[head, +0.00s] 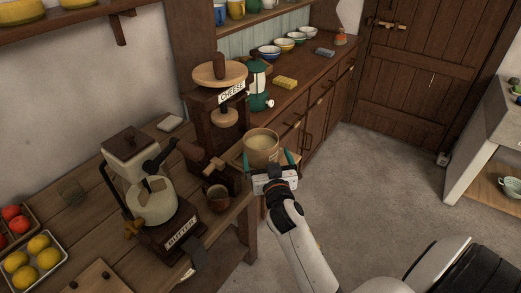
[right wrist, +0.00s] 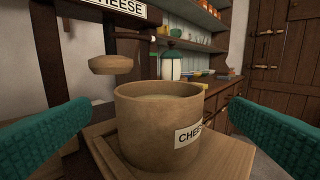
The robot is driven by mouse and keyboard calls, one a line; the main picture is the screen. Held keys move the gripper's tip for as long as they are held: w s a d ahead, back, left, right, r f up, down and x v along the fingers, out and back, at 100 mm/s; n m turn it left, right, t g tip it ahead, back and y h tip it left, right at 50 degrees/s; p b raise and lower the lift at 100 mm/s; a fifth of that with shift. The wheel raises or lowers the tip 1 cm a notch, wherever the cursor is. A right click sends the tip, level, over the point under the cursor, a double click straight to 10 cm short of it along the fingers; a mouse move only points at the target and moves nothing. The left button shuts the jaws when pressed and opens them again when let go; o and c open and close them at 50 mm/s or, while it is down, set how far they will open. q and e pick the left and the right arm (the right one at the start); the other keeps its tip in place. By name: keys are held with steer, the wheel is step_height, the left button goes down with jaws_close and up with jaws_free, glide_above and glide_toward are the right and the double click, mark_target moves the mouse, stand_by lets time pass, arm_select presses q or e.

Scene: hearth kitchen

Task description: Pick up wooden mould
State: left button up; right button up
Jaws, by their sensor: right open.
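The wooden mould (head: 262,147) is a round, light-brown tub with a pale filling. It stands upright on a small wooden board in front of the cheese press. In the right wrist view the mould (right wrist: 150,125) is centred and shows a white label, partly readable as "CHEE". My right gripper (head: 268,159) is open, with its teal fingers to either side of the mould. In the right wrist view both fingers stand apart from its wall, with gaps left and right. My left gripper is not in view.
The cheese press (head: 220,110) stands close behind and left of the mould, its round wooden plunger (right wrist: 110,64) hanging nearby. A butter machine (head: 152,205) and a small brown cup (head: 217,197) are to the left. A green lantern (head: 257,85) stands behind. Floor to the right is clear.

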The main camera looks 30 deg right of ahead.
mark_target(265, 151)
steer(key=x, duration=0.3)
steer(key=shift+w+d, duration=0.1)
steer(key=shift+w, duration=0.1)
steer(key=shift+w+d+p, duration=0.2)
steer(key=shift+w+p, duration=0.25)
steer(key=shift+w, duration=0.1)
steer(key=x, duration=0.4)
steer(key=shift+f+p, duration=0.3)
steer(key=c, duration=0.9)
steer(key=shift+r, duration=0.15)
steer(key=shift+c, duration=0.5)
